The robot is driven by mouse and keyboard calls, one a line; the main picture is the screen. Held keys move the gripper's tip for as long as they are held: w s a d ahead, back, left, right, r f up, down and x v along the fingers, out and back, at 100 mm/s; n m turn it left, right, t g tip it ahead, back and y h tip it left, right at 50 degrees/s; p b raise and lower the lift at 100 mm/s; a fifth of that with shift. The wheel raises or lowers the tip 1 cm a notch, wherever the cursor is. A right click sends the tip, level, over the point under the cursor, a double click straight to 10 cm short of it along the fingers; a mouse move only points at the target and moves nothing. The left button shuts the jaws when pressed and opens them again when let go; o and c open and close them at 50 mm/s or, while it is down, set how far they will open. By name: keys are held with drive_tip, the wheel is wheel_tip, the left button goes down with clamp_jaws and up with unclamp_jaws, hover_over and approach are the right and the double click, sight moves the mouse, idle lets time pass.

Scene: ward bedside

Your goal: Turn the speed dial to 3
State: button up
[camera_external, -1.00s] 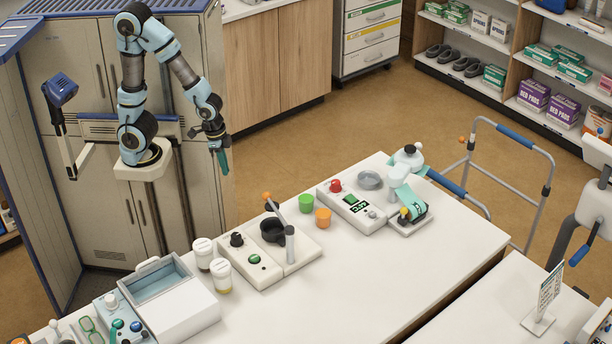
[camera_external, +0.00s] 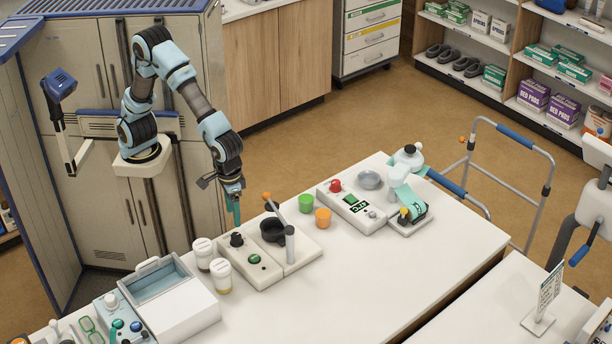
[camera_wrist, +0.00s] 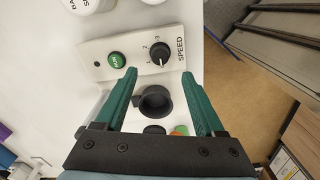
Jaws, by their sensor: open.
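The speed dial (camera_wrist: 160,54) is a black round knob on a white panel (camera_wrist: 95,48), beside the word SPEED and the marks 1, 2 and 3. A pale pointer line shows on its lower part in the wrist view, away from the 3; the exact setting is hard to read. The dial also shows in the external view (camera_external: 236,240), at the machine's back left. My gripper (camera_external: 235,212) points down just above the dial, apart from it. Its green fingers (camera_wrist: 159,75) are open and empty, one on each side below the dial in the wrist view.
A green button (camera_wrist: 117,60) sits on the same panel. Two white-lidded jars (camera_external: 203,253) stand left. The front table top is clear.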

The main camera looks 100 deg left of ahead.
sight(236, 235)
wheel_tip(236, 235, down, 8)
drive_tip(key=shift+f+p, duration=0.2)
drive_tip(key=shift+p, duration=0.65)
clamp_jaws()
